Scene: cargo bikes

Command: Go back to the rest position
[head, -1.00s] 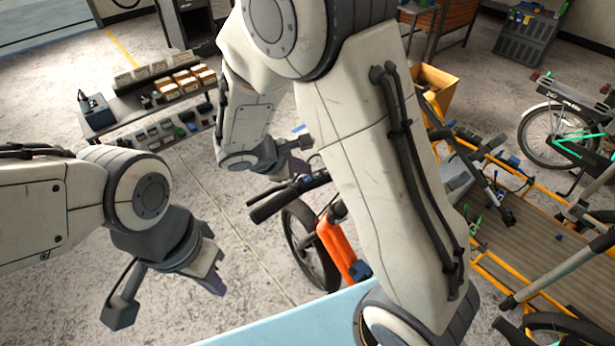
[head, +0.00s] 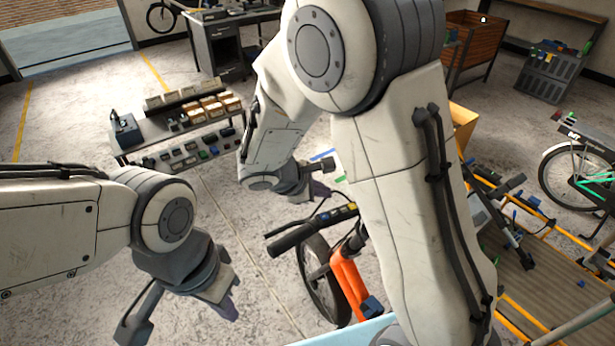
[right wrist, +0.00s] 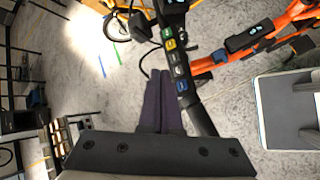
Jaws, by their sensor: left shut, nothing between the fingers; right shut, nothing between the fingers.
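My left gripper (head: 226,308) hangs at the lower left of the head view, pointing down over the bare floor. My right gripper (head: 322,190) is near the middle of the head view, above the handlebar of an orange cargo bike (head: 352,280). In the right wrist view its dark fingers (right wrist: 160,100) lie together with nothing between them. The handlebar (right wrist: 180,65) with coloured buttons passes close by the fingertips there; I cannot tell whether they touch.
A parts bench (head: 180,125) with small boxes stands at the back left. A desk (head: 225,50), a wooden crate (head: 475,45) and a grey cabinet (head: 545,72) stand behind. A second bike (head: 578,175) is at the right. The floor at left is clear.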

